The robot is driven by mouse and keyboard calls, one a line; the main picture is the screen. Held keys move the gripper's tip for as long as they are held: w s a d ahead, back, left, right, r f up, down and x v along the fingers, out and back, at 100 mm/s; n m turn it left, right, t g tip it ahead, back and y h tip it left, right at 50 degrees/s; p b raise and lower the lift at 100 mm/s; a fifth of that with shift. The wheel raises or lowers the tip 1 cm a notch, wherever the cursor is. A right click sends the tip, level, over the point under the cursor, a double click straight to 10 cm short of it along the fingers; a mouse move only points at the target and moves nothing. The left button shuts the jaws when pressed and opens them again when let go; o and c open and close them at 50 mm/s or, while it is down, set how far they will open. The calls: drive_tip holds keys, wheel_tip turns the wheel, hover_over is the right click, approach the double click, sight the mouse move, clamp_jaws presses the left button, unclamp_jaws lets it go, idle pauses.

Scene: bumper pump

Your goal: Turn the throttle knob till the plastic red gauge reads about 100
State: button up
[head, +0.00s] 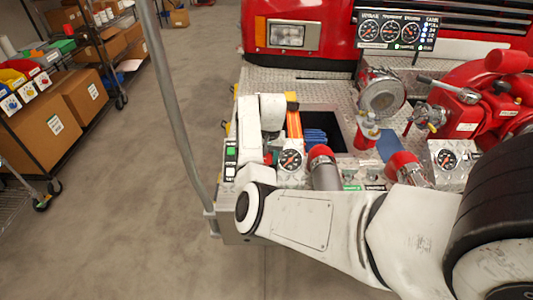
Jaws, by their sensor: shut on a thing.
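My gripper (271,143) points down at the left part of the silver pump panel, beside a small black-faced gauge (290,160). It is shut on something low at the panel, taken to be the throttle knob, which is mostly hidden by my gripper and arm. A bit of red shows just under my fingers. The small gauge has a reddish needle, but its reading is too small to tell. A second black-faced gauge (447,159) sits on the right of the panel. I cannot tell for sure which gauge is the plastic red one.
Red-capped cylinders (323,168) rise beside the small gauge. A grey rail (178,110) runs at the left. A three-dial panel (396,30) is above.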

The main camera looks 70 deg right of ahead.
drive_tip(key=m+t+p, duration=0.1)
drive_tip(key=m, duration=0.1)
drive_tip(key=m+t+p, duration=0.1)
drive_tip(key=m, duration=0.1)
drive_tip(key=m+t+p, duration=0.1)
drive_tip(key=shift+s+r+m, duration=0.1)
drive_tip(key=shift+s+m, duration=0.2)
drive_tip(key=shift+m, duration=0.1)
drive_tip(key=m+t+p, duration=0.1)
drive_tip(key=m, duration=0.1)
drive_tip(key=m+t+h+p, duration=0.1)
drive_tip(key=m, duration=0.1)
drive_tip(key=shift+s+a+f+m, duration=0.1)
drive_tip(key=shift+f+m, duration=0.1)
drive_tip(key=shift+m, duration=0.4)
drive_tip(key=o, duration=1.1)
drive_tip(key=shift+c, duration=0.2)
drive_tip(key=v, duration=1)
drive_tip(key=shift+s+a+r+b, duration=0.15)
drive_tip(key=shift+s+r+b, duration=0.15)
drive_tip(key=shift+b, duration=0.15)
drive_tip(key=shift+f, duration=0.1)
